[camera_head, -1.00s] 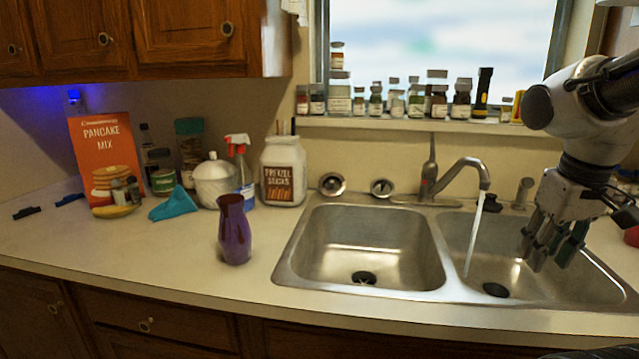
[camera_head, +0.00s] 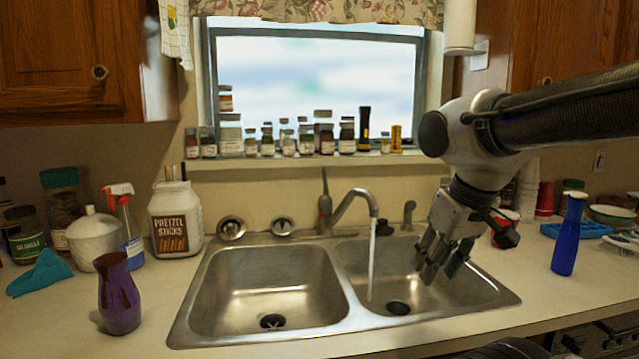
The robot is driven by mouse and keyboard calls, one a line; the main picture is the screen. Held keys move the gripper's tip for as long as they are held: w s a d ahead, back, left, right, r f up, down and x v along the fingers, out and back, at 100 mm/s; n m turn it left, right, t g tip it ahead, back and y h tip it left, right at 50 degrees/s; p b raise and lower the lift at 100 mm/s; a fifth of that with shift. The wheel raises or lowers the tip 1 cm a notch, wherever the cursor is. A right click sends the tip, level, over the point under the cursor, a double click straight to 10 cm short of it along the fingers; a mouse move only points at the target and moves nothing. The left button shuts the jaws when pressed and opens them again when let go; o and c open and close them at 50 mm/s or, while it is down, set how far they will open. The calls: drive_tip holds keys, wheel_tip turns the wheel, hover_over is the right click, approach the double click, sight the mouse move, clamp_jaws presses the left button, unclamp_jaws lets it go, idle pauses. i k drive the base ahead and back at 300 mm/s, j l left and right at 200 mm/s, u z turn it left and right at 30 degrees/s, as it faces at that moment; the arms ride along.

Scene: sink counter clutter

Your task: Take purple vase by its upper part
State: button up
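The purple vase (camera_head: 119,292) stands upright on the counter at the lower left, left of the sink. It has a narrow neck and a flared rim. My gripper (camera_head: 441,268) hangs over the right sink basin, fingers pointing down, far to the right of the vase. Its fingers look apart, with nothing visible between them.
The double sink (camera_head: 268,285) lies between the vase and my gripper, with its faucet (camera_head: 352,204) running. A blue bottle (camera_head: 568,235) stands right.

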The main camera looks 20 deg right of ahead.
sight(118, 302)
drive_tip(key=l+u, duration=0.2)
drive_tip(key=u, duration=0.2)
drive_tip(key=l+u, duration=0.2)
drive_tip(key=u, duration=0.2)
drive_tip(key=i, duration=0.05)
